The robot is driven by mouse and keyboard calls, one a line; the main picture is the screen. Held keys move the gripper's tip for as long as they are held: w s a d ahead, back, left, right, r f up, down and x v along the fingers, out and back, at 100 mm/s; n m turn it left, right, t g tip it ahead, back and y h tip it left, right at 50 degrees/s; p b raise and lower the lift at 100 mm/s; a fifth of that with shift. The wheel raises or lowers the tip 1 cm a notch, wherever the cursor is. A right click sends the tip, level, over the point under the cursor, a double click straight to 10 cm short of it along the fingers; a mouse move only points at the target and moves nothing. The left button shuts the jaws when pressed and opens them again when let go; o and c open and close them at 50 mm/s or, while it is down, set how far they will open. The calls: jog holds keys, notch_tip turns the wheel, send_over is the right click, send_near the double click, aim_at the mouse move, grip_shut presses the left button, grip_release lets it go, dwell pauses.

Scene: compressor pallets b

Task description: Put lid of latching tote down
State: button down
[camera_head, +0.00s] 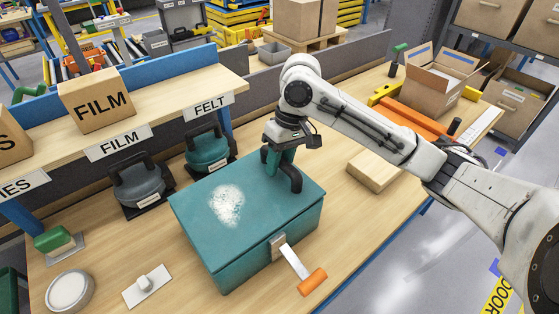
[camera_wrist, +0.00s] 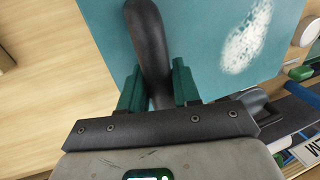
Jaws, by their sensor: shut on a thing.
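The latching tote (camera_head: 262,250) is a teal box on the wooden bench, angled in the head view. Its teal lid (camera_head: 245,205) bears a white powdery patch and lies over the box; I cannot tell whether a thin gap remains below it. The lid's dark arched handle (camera_head: 293,180) stands near its far right side. My gripper (camera_head: 277,163) is shut on this handle from above. In the wrist view the teal fingers of my gripper (camera_wrist: 157,92) sit either side of the dark handle (camera_wrist: 148,40). A latch with an orange grip (camera_head: 312,281) sticks out from the tote's front.
A round tin (camera_head: 68,290) and a white plate (camera_head: 146,287) lie at the left.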

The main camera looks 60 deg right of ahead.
jog(key=shift+f, duration=0.25)
jog(key=c, duration=0.8)
grip_release()
jog(key=w+v, duration=0.1)
jog(key=v, duration=1.1)
jog(key=shift+s+r, duration=0.3)
jog(key=shift+s, duration=0.2)
